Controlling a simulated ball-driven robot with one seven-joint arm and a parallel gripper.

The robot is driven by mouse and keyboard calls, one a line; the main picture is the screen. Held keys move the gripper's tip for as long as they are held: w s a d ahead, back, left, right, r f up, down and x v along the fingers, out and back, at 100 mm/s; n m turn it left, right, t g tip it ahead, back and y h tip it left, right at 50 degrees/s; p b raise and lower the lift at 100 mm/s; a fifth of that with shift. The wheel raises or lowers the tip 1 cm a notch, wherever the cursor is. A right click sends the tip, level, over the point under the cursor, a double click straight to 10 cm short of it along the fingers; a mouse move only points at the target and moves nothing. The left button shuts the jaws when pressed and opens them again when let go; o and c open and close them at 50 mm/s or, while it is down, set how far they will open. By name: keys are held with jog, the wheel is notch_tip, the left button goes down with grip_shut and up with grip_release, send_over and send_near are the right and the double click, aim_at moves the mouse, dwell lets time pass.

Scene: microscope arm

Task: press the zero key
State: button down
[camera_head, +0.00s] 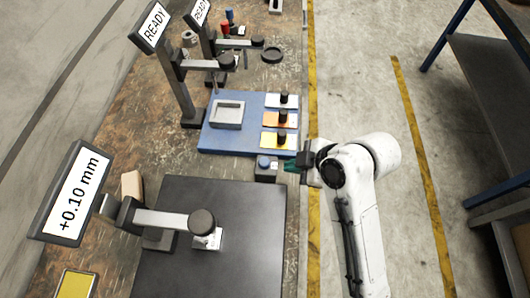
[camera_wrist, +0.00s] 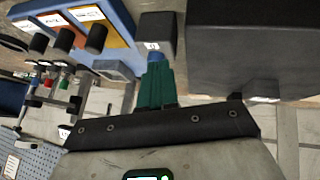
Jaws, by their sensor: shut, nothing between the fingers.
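A small dark box (camera_head: 266,174) with a blue round button (camera_head: 263,161) on top stands between the blue tray and the black plate. It appears to be the zero key. A tilted display (camera_head: 72,194) reads +0.10 mm.
The black plate (camera_head: 240,263) carries a gauge arm (camera_head: 160,218) over a small pale block. A blue tray (camera_head: 205,139) behind the box holds coloured cards with black knobs. Two stands with READY displays (camera_head: 152,26) are farther back. Open floor lies right of the table.

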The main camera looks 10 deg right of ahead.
aim_at(268, 163)
jog(key=w+a+r+n+y+p, duration=0.2)
jog(key=w+a+r+n, duration=0.2)
jog(key=r, duration=0.4)
jog(key=shift+w+a+n, duration=0.15)
jog(key=shift+a+n, duration=0.55)
jog(key=shift+a, duration=0.25)
jog(key=shift+f, duration=0.15)
notch_tip(268, 163, down, 9)
jog(key=b, duration=0.7)
dwell(0.9)
jog(key=shift+f, duration=0.25)
jog(key=shift+f+b, duration=0.55)
jog(key=shift+b, duration=0.05)
dwell(0.7)
jog(key=shift+r, duration=0.1)
jog(key=shift+r+p, duration=0.9)
